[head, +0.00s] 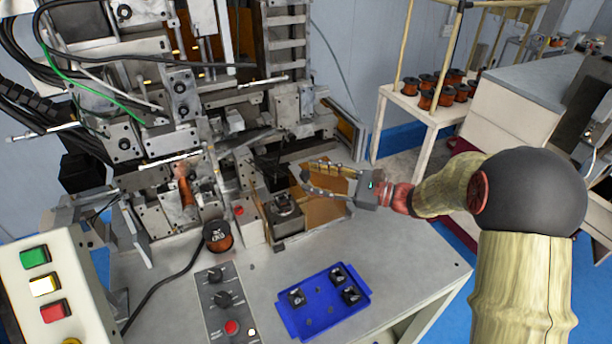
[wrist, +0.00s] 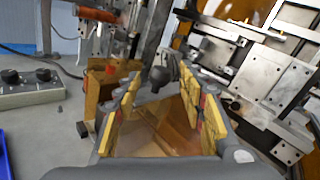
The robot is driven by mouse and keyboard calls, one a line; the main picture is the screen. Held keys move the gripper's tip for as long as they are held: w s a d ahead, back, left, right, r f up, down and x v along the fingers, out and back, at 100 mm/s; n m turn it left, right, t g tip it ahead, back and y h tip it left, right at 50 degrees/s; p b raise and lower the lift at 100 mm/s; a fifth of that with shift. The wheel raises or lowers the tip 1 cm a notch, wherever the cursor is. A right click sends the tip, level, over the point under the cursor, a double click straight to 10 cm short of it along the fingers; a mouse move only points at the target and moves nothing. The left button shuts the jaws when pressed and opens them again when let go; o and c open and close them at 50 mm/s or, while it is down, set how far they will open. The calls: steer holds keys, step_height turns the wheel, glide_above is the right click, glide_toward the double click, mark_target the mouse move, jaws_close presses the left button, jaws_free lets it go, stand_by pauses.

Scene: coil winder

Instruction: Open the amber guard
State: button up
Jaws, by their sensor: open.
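The amber guard (head: 325,211) is a see-through brown-orange panel at the right front of the winding machine, beside a small fixture (head: 286,204) with a dark part. In the wrist view an amber panel (wrist: 165,137) shows between my fingers. My gripper (head: 304,175) comes in from the right, its fingers pointing left and overlapping the guard's upper part in the head view. In the wrist view my gripper (wrist: 158,82) is open, with yellow pads apart. A dark rounded piece stands between the tips. I cannot tell whether the fingers touch the guard.
The winding machine (head: 180,110) fills the left and back. A copper spool (head: 218,236), a knob panel (head: 225,300) and a blue tray (head: 325,308) with dark parts are on the bench. A button box (head: 45,285) is at lower left. Bare bench lies right of the tray.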

steer(key=v, duration=0.8)
steer(key=shift+d, duration=0.3)
steer(key=shift+s, duration=0.15)
steer(key=s+a+n+g+h, duration=0.25)
steer(key=s+n+h, duration=0.2)
steer(key=s, duration=0.55)
steer(key=s+a+n+g+h, duration=0.25)
steer(key=s+n, duration=0.25)
steer(key=s, duration=0.5)
steer(key=s+d+r+n+t+h, duration=0.3)
steer(key=s+d+n+h, duration=0.5)
steer(key=d, duration=0.5)
steer(key=shift+s+t+h, duration=0.8)
steer(key=shift+t+h, duration=0.1)
steer(key=shift+h, duration=0.1)
